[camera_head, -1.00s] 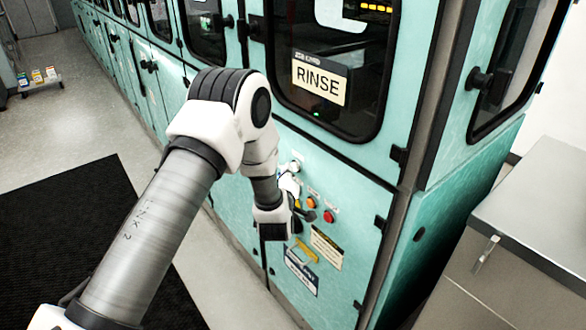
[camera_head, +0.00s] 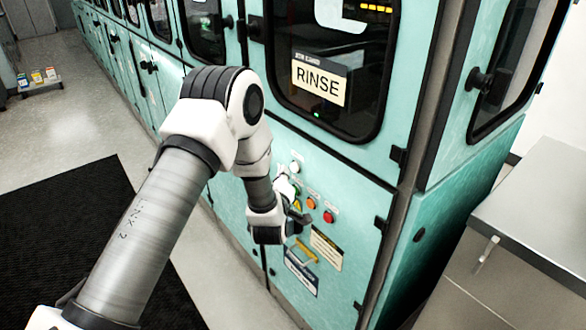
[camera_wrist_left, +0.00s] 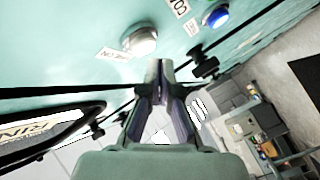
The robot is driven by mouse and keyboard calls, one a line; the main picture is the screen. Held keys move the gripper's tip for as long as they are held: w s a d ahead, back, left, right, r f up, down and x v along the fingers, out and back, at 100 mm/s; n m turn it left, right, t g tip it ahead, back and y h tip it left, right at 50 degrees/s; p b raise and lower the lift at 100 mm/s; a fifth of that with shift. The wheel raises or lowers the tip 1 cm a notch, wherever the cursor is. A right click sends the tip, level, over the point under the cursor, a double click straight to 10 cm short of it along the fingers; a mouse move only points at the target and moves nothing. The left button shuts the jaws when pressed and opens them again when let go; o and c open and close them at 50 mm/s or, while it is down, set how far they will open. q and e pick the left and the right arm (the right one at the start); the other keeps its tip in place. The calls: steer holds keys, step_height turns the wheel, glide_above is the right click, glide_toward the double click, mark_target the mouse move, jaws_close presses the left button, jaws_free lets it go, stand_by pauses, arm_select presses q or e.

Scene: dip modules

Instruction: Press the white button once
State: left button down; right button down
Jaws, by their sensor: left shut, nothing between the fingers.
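The white button (camera_head: 294,167) is on the teal machine's front panel, below the RINSE window. In the left wrist view, the white button (camera_wrist_left: 140,42) is a pale dome in a metal ring. My left gripper (camera_head: 302,214) is in front of the panel, below and right of the white button in the head view, partly hidden by my own wrist. In the left wrist view its fingers (camera_wrist_left: 160,66) are shut and empty, with the tips just below and right of the button. A gap appears to remain, but its depth is hard to judge. My right gripper is not in view.
An orange button (camera_head: 311,202) and a red button (camera_head: 328,216) sit close by on the panel. A blue button (camera_wrist_left: 215,17) is near the white one in the wrist view. A yellow handle (camera_head: 305,252) lies below. A metal cabinet (camera_head: 540,205) stands at the right.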

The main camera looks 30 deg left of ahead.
arm_select(q)
steer(key=s, duration=0.1)
steer(key=s+a, duration=0.1)
steer(key=s, duration=0.1)
steer(key=s+a, duration=0.1)
steer(key=shift+s, duration=0.3)
stand_by(0.7)
steer(key=s+d+f+m+g+h, duration=0.25)
steer(key=s+d+f, duration=0.35)
steer(key=f, duration=0.4)
steer(key=s+d+f+m+g+h, duration=0.2)
steer(key=s+d+f+m+g, duration=0.15)
steer(key=s+f, duration=0.45)
steer(key=s+d+f+m+g+h, duration=0.1)
steer(key=s+d+f+m+g, duration=0.1)
steer(key=s, duration=0.8)
steer(key=s+d+f+m+g+h, duration=0.1)
steer(key=s+d+f+m+g, duration=0.2)
steer(key=s+f+m+g, duration=0.2)
steer(key=s+m+g, duration=0.1)
steer(key=s+g, duration=0.2)
steer(key=s, duration=0.3)
steer(key=shift+s+f, duration=0.2)
steer(key=shift+f, duration=0.1)
